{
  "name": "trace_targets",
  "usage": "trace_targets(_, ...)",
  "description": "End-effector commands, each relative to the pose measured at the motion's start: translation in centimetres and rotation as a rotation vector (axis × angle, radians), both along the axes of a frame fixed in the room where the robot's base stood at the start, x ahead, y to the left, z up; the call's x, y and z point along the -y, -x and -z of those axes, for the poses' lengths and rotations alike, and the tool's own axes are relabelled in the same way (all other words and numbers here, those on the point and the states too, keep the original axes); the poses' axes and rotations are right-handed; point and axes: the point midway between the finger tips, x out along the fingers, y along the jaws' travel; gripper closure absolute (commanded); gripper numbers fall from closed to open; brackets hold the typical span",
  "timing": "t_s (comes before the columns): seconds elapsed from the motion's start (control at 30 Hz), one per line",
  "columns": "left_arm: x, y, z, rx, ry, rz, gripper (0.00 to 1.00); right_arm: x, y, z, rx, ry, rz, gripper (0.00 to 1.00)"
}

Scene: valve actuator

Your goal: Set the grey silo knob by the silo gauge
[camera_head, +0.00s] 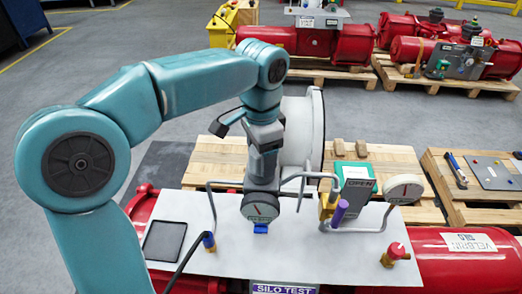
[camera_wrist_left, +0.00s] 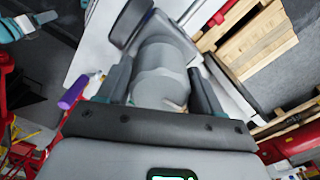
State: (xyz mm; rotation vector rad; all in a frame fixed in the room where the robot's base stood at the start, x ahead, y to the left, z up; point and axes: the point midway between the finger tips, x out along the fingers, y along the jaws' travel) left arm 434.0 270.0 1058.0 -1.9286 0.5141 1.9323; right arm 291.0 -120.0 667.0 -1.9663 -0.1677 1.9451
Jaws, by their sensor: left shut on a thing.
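My left gripper (camera_head: 263,172) reaches down over the white panel (camera_head: 335,248) in the head view. In the left wrist view, its two dark fingers (camera_wrist_left: 162,90) stand on either side of a grey, round, stepped knob (camera_wrist_left: 162,72) and are shut on it. In the head view the knob is hidden by the gripper. A round dial gauge (camera_head: 261,207) with a red needle sits just below the fingertips; its reading is too small to tell. The "SILO TEST" label (camera_head: 283,288) is at the panel's front edge.
A red-capped valve (camera_head: 396,252) stands at the front right. A dark square (camera_head: 164,241) is at left.

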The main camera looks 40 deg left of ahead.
Motion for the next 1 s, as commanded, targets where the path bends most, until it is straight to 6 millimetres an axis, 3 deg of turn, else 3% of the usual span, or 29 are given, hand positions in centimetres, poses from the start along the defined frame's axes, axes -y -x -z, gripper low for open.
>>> trace_targets(0.37, -0.1, 0.0, -0.3, 0.004, -0.003, -0.065, 0.65, 0.0, 0.0, -0.3, 0.0, 0.0, 0.0, 0.57)
trace_targets(0.4, -0.1, 0.0, -0.3, 0.004, -0.003, -0.065, 0.21, 0.0, 0.0, -0.3, 0.0, 0.0, 0.0, 0.57)
trace_targets(0.43, -0.1, 0.0, -0.2, 0.004, -0.003, -0.064, 0.12, 0.0, 0.0, -0.3, 0.0, 0.0, 0.0, 0.57)
trace_targets(0.77, -0.1, 0.0, -0.4, 0.002, -0.002, -0.062, 0.12, 0.0, 0.0, -0.4, 0.0, 0.0, 0.0, 0.57)
trace_targets(0.87, 0.0, -0.1, -1.5, 0.005, -0.002, -0.062, 0.12, 0.0, 0.0, -0.6, 0.0, 0.0, 0.0, 0.57)
trace_targets(1.0, -0.1, 0.0, -4.6, 0.008, -0.002, -0.063, 0.12, 0.0, 0.0, -1.2, 0.0, 0.0, 0.0, 0.57)
